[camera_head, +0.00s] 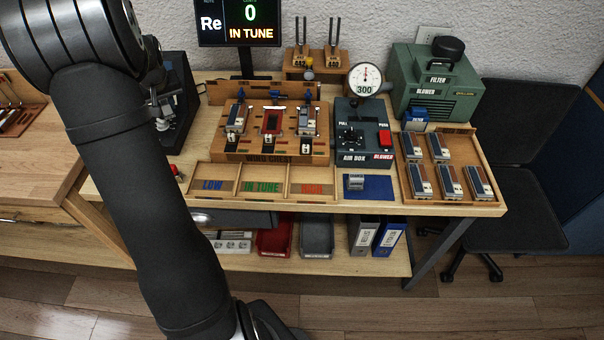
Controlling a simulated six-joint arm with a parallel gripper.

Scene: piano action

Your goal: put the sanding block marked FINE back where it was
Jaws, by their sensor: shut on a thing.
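I cannot make out a block marked FINE in the head view. A small grey block (355,182) sits on the left part of a blue mat (381,187) near the bench's front edge; no marking on it is legible. My arm crosses the left of the view and runs down to the bottom edge. My gripper is out of the picture, so what it holds is hidden.
The bench (330,207) carries a tray marked LOW, IN TUNE and HIGH (262,184), an air box (361,135), a green blower (437,82) and a wooden tray (447,203) of several reed-like pieces. Bins and binders stand on the shelf below.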

